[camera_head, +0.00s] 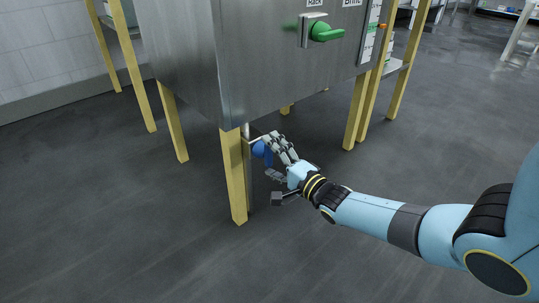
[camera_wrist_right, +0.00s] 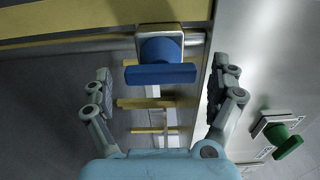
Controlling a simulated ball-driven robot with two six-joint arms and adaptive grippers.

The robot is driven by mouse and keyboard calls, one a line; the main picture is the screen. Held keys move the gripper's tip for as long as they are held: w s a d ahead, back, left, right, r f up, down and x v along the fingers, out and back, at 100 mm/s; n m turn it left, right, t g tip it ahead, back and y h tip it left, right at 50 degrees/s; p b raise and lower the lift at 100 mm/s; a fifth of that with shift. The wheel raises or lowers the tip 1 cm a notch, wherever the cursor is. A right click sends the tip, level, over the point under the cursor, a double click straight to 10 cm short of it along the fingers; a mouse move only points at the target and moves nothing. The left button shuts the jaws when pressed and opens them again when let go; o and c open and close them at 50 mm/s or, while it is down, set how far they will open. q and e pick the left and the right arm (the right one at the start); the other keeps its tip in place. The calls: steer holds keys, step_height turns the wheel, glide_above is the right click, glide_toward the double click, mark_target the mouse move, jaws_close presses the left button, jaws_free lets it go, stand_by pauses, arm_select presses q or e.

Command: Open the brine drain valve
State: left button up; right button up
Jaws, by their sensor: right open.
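The drain valve has a blue handle (camera_head: 260,150), low beside the front yellow leg, under the steel tank. In the right wrist view the blue handle (camera_wrist_right: 160,74) lies crosswise in front of a square metal plate. My right gripper (camera_head: 275,158) is at the valve, and the arm reaches in from the right. In the wrist view its fingers (camera_wrist_right: 166,80) are spread, one on each side of the blue handle, with visible gaps. The gripper is open and holds nothing. My left gripper is not in view.
The steel tank (camera_head: 180,60) stands on yellow legs (camera_head: 234,180). A green handle (camera_head: 326,32) sits on its front panel, above the valve. Other yellow-legged racks stand beside it. The grey floor (camera_head: 110,230) in front is clear.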

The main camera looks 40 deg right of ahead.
steer(key=s, duration=1)
steer(key=shift+s+d, duration=0.4)
steer(key=shift+d, duration=0.05)
